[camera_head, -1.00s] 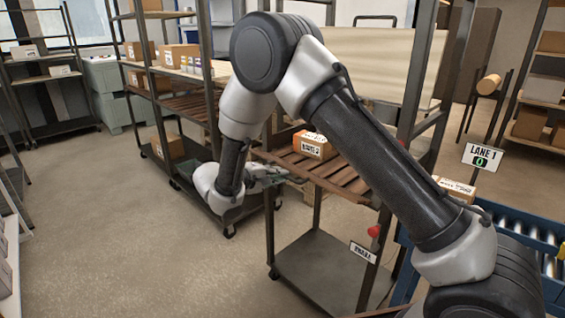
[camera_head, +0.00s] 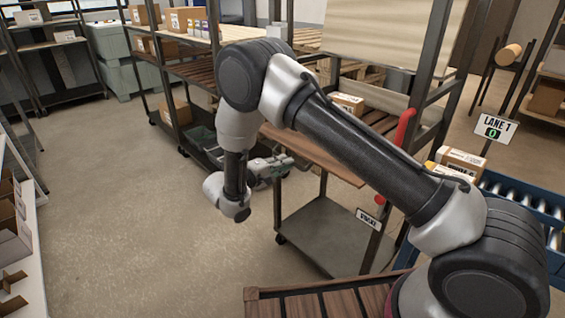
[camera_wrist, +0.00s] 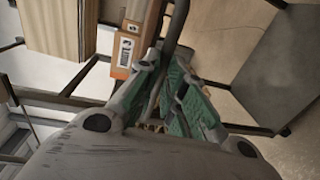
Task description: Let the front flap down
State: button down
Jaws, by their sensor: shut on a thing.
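The cart (camera_head: 325,235) in front of me has a grey lower shelf and a brown board (camera_head: 315,157) along the near side of its upper deck, which looks like the front flap. My gripper (camera_head: 279,166) is at the left end of this board. In the wrist view my gripper (camera_wrist: 168,92) has its green-padded fingers closed around a dark bar (camera_wrist: 176,35), which runs away from me. Whether the bar is joined to the flap is hard to see.
A labelled carton (camera_head: 347,104) sits on the cart's deck; a carton also shows in the wrist view (camera_wrist: 127,50). A red handle (camera_head: 405,128) is on the right post. A roller conveyor (camera_head: 525,205) stands at right. A slatted wooden surface (camera_head: 320,302) is nearby. Floor at left is clear.

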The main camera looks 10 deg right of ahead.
jog(key=shift+w+d+r, duration=0.1)
jog(key=shift+d, duration=0.05)
jog(key=c, duration=1.5)
grip_release()
jog(key=shift+d, duration=0.15)
jog(key=v, duration=1.2)
